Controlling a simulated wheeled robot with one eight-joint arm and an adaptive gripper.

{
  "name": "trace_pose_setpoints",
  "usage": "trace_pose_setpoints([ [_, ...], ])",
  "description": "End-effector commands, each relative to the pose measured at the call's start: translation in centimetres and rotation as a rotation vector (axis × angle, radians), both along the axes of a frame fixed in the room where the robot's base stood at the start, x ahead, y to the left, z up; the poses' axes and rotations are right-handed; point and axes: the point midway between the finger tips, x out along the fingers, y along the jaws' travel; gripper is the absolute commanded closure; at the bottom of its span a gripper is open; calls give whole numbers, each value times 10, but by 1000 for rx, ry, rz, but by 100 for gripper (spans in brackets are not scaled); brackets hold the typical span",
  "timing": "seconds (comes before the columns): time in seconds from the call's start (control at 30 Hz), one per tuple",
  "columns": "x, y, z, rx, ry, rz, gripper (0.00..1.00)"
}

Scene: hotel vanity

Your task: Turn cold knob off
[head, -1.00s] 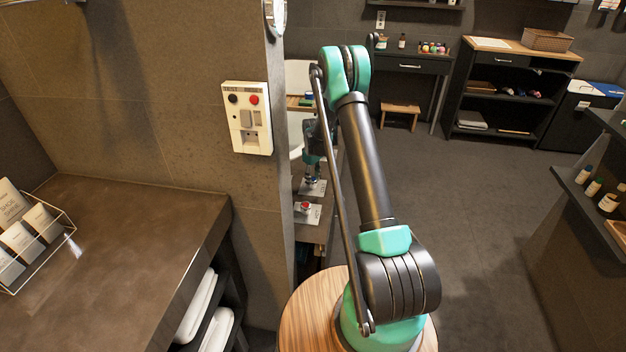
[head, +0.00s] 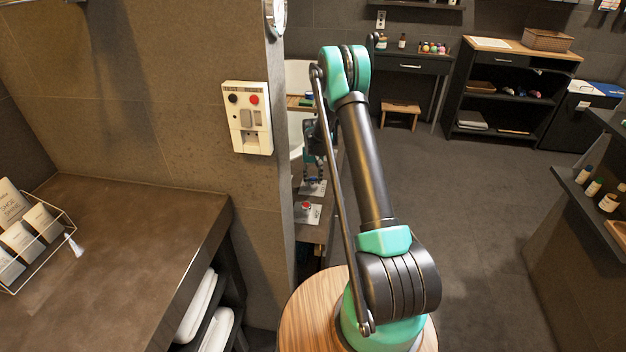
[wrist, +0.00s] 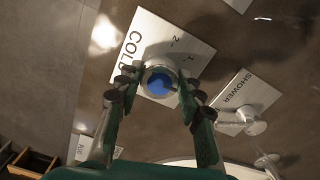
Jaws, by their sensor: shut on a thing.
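The cold knob (wrist: 160,82) has a blue top and sits on a white plate (wrist: 192,48) marked COLD, with small numbers, in the wrist view. My gripper (wrist: 157,88) has one finger on each side of the knob and is shut on it. The fingertips hide part of the knob's rim, and I cannot tell which number it points to. In the head view my gripper (head: 313,168) is small and far off, partly behind my arm, over a white plate.
A plate marked SHOWER (wrist: 247,98) with a metal knob (wrist: 255,126) is to the right in the wrist view. A red-topped knob (head: 306,205) stands nearer in the head view. A wall pillar (head: 278,150) borders the narrow gap left of my arm.

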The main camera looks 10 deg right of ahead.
Motion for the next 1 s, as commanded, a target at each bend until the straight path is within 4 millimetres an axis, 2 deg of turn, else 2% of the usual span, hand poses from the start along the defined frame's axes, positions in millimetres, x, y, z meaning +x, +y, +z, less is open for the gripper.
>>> trace_pose_setpoints([
  [0.23,0,0,0,0,-1,-60,92],
  [0.67,0,0,0,0,-1,-70,92],
  [0.7,0,0,0,0,-1,-70,62],
  [0.87,0,0,0,0,-1,-70,42],
  [1.0,0,0,0,0,0,-69,42],
])
